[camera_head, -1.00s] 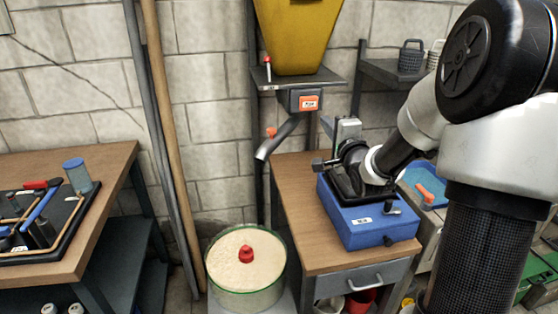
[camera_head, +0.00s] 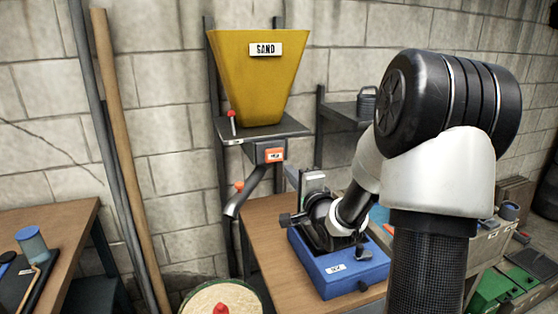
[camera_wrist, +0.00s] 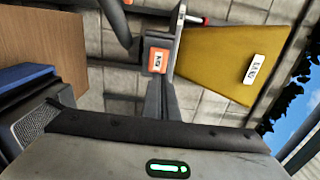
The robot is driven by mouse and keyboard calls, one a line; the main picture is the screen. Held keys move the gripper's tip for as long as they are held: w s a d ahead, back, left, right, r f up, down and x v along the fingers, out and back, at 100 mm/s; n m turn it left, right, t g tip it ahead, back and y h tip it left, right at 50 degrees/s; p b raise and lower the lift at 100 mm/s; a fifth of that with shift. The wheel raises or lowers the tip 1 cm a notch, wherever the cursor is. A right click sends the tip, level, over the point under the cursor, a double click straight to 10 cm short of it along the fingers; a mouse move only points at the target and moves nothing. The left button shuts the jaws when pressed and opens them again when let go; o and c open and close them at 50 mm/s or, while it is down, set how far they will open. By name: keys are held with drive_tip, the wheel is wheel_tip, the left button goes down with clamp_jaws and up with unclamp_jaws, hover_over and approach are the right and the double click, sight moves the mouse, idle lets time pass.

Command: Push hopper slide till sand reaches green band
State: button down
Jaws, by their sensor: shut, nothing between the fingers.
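The yellow hopper (camera_head: 258,82), labelled SAND, stands on a grey shelf plate by the wall. Below it is a dark box with an orange label (camera_head: 269,154), and a bent spout (camera_head: 246,194) leads down to the left. A red-knobbed lever (camera_head: 232,123) rises at the plate's left. I cannot tell which part is the slide. A round sand container (camera_head: 222,293), with sand and a red knob, is cut off at the bottom edge; its green band is barely visible. My gripper (camera_wrist: 166,92) is shut and empty, pointing toward the labelled box; contact cannot be told.
A wooden bench (camera_head: 262,236) bears a blue box (camera_head: 338,268) beneath my wrist. Another wooden table (camera_head: 60,240) is at left. A wooden pole (camera_head: 128,150) and grey pipes lean on the wall. A rear shelf (camera_head: 345,112) holds a dark mug-like object.

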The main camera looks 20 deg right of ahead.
sight(275, 154)
drive_tip(key=w, duration=1)
